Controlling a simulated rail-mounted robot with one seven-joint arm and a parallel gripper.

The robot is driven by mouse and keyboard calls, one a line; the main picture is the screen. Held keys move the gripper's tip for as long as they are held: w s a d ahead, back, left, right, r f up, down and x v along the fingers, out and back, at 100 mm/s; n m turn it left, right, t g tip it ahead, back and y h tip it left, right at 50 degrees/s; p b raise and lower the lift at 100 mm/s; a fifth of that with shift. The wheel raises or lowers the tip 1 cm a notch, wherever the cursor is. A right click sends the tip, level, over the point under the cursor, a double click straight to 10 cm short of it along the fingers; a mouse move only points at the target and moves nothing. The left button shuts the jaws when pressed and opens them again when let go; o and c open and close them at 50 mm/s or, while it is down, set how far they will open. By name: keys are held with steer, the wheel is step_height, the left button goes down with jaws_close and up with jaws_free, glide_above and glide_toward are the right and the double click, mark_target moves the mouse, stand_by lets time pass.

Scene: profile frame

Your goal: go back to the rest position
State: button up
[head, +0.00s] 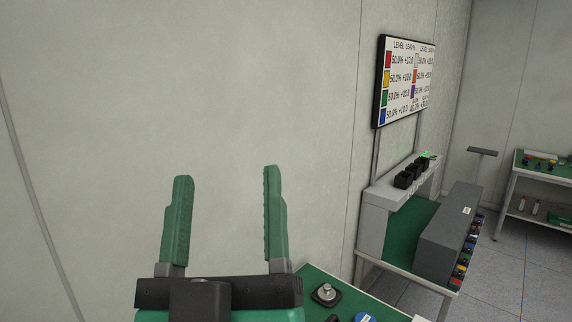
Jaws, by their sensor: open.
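My gripper (225,215) is in the lower left of the head view, its two green fingers pointing up and spread wide apart. Nothing is between the fingers. Behind them is only bare grey wall. The gripper's dark body shows at the bottom edge of the picture.
A green-topped table (312,278) with a dark square block and a metal knob (326,293) is at the bottom. To the right stand a grey bench (392,205) with black holders, a grey box (450,232), and a wall display (405,82). Another table (545,172) is far right.

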steer(key=s+d+f+m+g+h, duration=0.2)
steer(key=s+d+f+m+h, duration=0.15)
steer(key=s+d, duration=0.3)
step_height(320, 180, up, 25)
steer(key=w+y+p, duration=0.1)
steer(key=p, duration=2.3)
steer(key=shift+w+a+t+p, duration=0.3)
steer(key=shift+w+p, duration=0.05)
steer(key=shift+s+r, duration=0.1)
